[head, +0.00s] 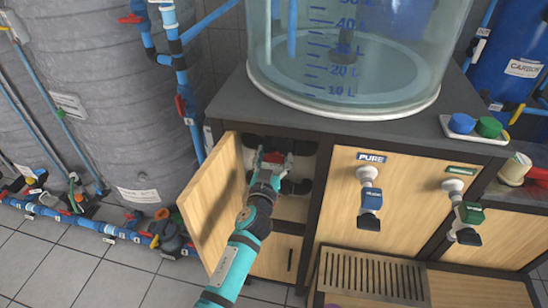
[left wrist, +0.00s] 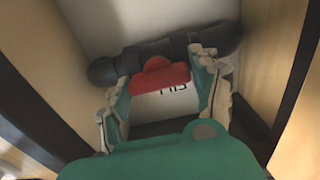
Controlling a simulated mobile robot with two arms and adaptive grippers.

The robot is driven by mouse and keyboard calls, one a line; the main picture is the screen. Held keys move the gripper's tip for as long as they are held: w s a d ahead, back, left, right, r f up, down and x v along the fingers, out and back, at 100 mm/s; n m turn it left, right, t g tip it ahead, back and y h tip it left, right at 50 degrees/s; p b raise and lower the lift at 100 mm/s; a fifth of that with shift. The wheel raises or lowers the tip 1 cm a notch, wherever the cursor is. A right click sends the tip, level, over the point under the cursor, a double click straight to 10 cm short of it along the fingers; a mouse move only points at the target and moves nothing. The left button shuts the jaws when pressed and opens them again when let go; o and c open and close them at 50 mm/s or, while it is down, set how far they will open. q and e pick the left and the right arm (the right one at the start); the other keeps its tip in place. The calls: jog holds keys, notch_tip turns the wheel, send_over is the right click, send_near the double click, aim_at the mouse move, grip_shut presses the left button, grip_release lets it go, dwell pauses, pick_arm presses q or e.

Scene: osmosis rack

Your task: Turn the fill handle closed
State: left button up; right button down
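The red fill handle (left wrist: 160,78) sits on a dark pipe inside the open cabinet, in front of a white label with partly hidden lettering. In the head view the red handle (head: 273,157) shows just beyond my left gripper (head: 270,169). My left gripper (left wrist: 163,84) is open in the left wrist view, with one finger on each side of the handle. The fingers stand wide apart; whether either one touches the handle I cannot tell. My right gripper is in neither view.
The cabinet door (head: 213,198) stands open left of my arm. A dark frame and wooden panels bound the opening closely. A large clear tank (head: 355,75) stands on the counter above. Blue (head: 370,200) and green (head: 469,215) taps are to the right.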

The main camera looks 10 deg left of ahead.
pick_arm(q)
jog(key=c, duration=0.7)
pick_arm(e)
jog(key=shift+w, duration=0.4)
pick_arm(q)
jog(key=shift+m, duration=0.5)
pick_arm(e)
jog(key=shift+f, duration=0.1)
pick_arm(q)
jog(key=m, duration=0.4)
jog(key=shift+d+b, duration=0.1)
jog(key=shift+b, duration=0.3)
jog(key=m, duration=0.4)
jog(key=shift+d+m, duration=0.1)
jog(key=shift+m, duration=0.2)
jog(key=m, duration=0.4)
jog(key=shift+f, duration=0.1)
jog(key=shift+f+m, duration=0.15)
jog(key=shift+m, duration=2.05)
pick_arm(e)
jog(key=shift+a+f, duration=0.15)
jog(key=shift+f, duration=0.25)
